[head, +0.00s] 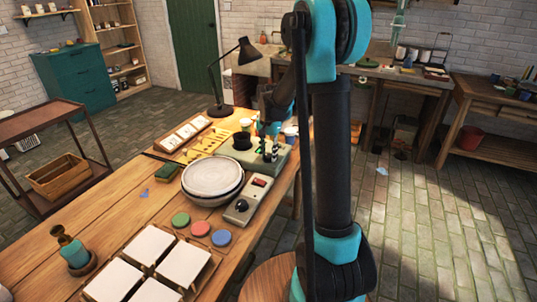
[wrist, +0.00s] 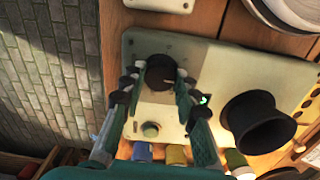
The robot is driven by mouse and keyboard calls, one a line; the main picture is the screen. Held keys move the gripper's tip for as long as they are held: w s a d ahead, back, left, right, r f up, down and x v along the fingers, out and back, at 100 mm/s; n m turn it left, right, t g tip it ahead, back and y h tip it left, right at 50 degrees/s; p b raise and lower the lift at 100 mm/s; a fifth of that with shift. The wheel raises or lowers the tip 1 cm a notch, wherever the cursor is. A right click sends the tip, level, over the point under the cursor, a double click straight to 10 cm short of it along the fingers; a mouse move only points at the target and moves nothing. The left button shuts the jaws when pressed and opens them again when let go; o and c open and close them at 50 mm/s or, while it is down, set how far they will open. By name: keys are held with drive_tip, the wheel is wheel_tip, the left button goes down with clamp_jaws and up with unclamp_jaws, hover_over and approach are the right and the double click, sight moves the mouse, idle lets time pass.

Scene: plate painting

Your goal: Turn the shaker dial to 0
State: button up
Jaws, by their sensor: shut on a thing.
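The shaker (head: 283,158) is a pale green-grey box near the far right end of the workbench, and its top fills the middle of the wrist view (wrist: 215,65). Its round black dial (wrist: 160,74) sits between the two fingers of my gripper (wrist: 158,79), which is shut on it. A black cup holder (wrist: 253,122), a green button (wrist: 150,130) and a small green-lit display (wrist: 204,99) are on the same top. The dial's marks and pointer cannot be read. In the head view my gripper (head: 269,146) is small and partly hidden behind my arm.
Stacked pale plates (head: 211,178) and a grey control box with a red switch (head: 246,199) stand near the shaker. Small paint jars (wrist: 175,154) line its edge in the wrist view. A black desk lamp (head: 220,80) stands behind. White tiles (head: 148,243) lie at the front.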

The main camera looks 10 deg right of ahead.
sight(269, 155)
drive_tip(key=n, duration=0.8)
drive_tip(key=shift+n, duration=0.4)
drive_tip(key=n, duration=0.3)
drive_tip(key=shift+n, duration=2.3)
drive_tip(key=o, duration=1.2)
drive_tip(key=shift+c, duration=0.2)
wheel_tip(269, 155, up, 12)
